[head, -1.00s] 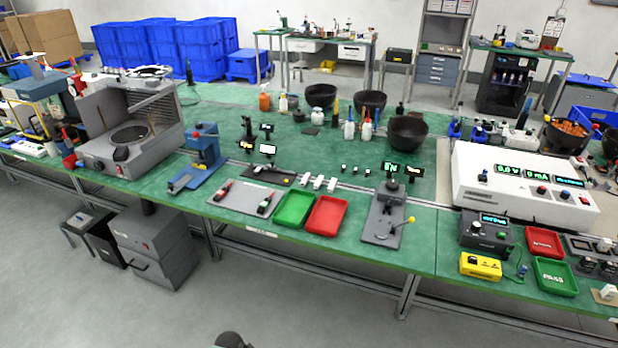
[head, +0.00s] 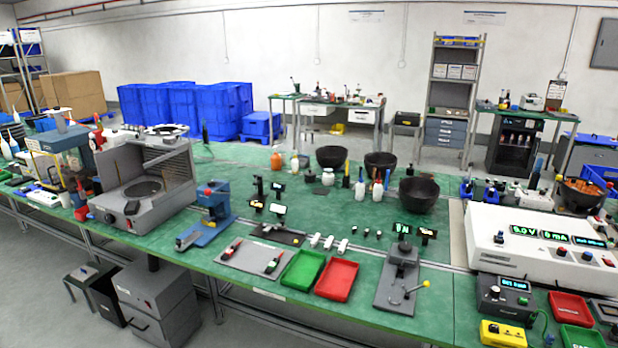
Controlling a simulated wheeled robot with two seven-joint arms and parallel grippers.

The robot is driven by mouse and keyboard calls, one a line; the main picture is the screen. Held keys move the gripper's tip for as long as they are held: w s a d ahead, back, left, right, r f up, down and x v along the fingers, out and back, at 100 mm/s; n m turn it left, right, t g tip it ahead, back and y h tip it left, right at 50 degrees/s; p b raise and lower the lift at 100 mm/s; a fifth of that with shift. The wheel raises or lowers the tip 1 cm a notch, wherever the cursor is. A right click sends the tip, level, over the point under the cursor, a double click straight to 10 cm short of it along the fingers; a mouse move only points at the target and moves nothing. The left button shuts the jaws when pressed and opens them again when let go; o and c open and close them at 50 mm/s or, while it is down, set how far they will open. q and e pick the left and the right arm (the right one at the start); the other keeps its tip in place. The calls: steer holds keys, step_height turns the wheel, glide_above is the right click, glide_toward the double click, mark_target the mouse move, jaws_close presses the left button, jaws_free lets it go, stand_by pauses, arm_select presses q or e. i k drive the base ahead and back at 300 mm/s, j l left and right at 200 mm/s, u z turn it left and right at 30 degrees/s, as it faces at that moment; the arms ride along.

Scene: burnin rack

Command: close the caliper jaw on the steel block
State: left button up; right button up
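I cannot clearly make out a caliper or a steel block at this distance. A grey bench fixture (head: 398,288) with a yellow-knobbed lever stands near the front edge of the green bench. A dark flat mat (head: 272,235) with small items lies to its left. Several small white pieces (head: 328,242) are in a row beside the mat. Neither of my grippers is in view.
A green tray (head: 302,273) and a red tray (head: 337,280) lie left of the fixture, beside a grey mat (head: 250,259) with two tools. A blue press (head: 208,212) stands further left. A white instrument box (head: 535,248) stands at right.

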mark_target(277, 225)
steer(key=i+j, duration=0.5)
steer(key=i, duration=0.2)
steer(key=i+j+z, duration=0.1)
steer(key=i+j, duration=0.4)
steer(key=i, duration=0.2)
steer(key=i+j, duration=0.55)
steer(key=i, duration=0.15)
steer(key=k, duration=0.3)
steer(key=j+z, duration=0.05)
